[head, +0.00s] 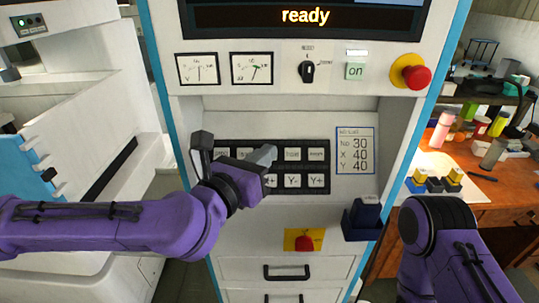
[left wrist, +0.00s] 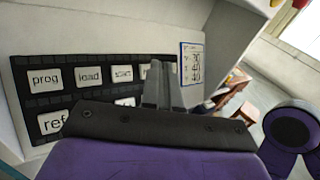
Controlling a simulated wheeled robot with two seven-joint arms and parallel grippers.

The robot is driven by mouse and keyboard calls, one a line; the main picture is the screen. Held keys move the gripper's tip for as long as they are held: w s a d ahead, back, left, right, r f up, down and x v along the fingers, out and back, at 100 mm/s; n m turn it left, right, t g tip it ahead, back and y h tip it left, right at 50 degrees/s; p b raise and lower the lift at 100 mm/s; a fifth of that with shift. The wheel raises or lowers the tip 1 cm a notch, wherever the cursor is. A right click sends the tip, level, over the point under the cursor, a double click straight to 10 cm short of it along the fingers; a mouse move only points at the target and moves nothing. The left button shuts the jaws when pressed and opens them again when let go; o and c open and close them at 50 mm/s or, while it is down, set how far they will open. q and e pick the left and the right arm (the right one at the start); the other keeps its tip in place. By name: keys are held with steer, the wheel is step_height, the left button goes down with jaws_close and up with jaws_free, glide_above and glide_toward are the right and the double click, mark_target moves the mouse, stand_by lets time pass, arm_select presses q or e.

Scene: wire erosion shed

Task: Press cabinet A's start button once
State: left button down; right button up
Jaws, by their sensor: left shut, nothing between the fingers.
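The cabinet (head: 230,110) stands in front of me with a lit "ready" display; I see no letter A on it. Its black key panel (head: 325,170) has two rows of white keys and also shows in the left wrist view (left wrist: 85,95). There the top row has "prog", "load" and a third key that seems to read "start" (left wrist: 122,73). My left gripper (head: 268,153) is shut and empty, pointing at the top row and hiding part of it. In the left wrist view its fingertips (left wrist: 160,72) are just right of that third key; contact cannot be told. My right gripper is out of view.
Above are two gauges (head: 251,68), a knob (head: 307,71), a green "on" button (head: 355,71) and a red mushroom button (head: 417,77). A dark blue box (head: 362,220) juts out at lower right. A cluttered wooden bench (head: 475,195) stands right.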

arm_select(q)
steer(key=shift+w+f+b, duration=0.45)
steer(key=shift+w+f, duration=0.3)
steer(key=shift+w, duration=0.3)
steer(key=shift+w+f+b, duration=0.45)
steer(key=shift+w+f, duration=0.35)
steer(key=shift+w, duration=0.3)
steer(key=shift+w+f+b, duration=0.45)
steer(key=shift+w+f, duration=0.3)
steer(key=shift+w, duration=0.3)
steer(key=shift+f, duration=0.1)
steer(key=shift+w+f+b, duration=0.1)
steer(key=shift+b, duration=0.2)
steer(key=shift+w, duration=0.25)
steer(key=shift+w+f+b, duration=0.25)
steer(key=shift+f+b, duration=0.05)
steer(key=shift+b, duration=0.1)
steer(key=shift+s+r, duration=0.55)
steer(key=shift+s, duration=0.1)
